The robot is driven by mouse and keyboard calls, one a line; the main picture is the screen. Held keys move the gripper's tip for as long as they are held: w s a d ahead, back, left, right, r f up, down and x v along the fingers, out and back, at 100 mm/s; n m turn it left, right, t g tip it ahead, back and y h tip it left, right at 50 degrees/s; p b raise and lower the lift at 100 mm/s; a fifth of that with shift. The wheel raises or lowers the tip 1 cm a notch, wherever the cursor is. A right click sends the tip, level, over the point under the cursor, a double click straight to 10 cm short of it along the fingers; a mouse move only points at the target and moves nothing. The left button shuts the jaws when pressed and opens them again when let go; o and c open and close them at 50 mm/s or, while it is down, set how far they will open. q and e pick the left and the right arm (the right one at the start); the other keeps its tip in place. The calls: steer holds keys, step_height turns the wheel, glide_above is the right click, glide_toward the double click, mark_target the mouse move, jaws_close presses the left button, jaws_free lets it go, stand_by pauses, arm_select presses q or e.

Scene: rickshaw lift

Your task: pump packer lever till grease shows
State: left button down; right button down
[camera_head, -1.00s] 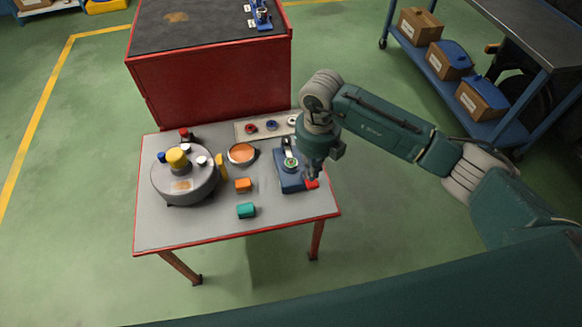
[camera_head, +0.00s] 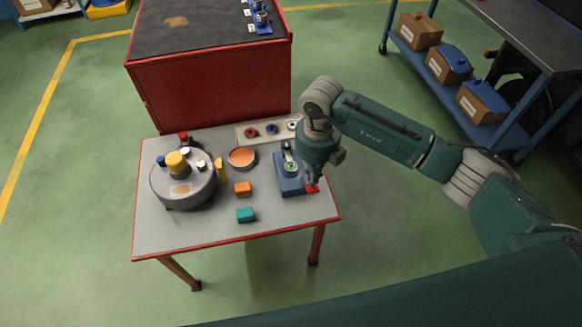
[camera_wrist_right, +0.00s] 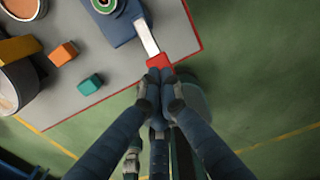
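The packer is a blue block (camera_head: 291,183) with a round green-rimmed top (camera_head: 291,168), at the right side of the grey bench. In the right wrist view the blue block (camera_wrist_right: 120,28) shows at the top, with a pale lever (camera_wrist_right: 147,38) running from it to a red grip (camera_wrist_right: 158,61). My right gripper (camera_wrist_right: 160,75) has its fingers drawn together with the tips at the outer end of the red grip, covering part of it. It also shows in the head view (camera_head: 312,181) above the grip. No grease can be made out. My left gripper is not in view.
The grey bench (camera_head: 165,238) also holds a grey drum (camera_head: 190,196) with a yellow knob, an orange dish (camera_head: 242,157), an orange block (camera_head: 243,188), a teal block (camera_head: 246,214) and a pale tray (camera_head: 240,133). A red cabinet (camera_head: 210,95) stands behind; a blue shelf cart (camera_head: 490,125) is right.

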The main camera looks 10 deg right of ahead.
mark_target(316, 187)
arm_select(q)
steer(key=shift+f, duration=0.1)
arm_select(e)
steer(key=shift+f, duration=0.15)
stand_by(0.3)
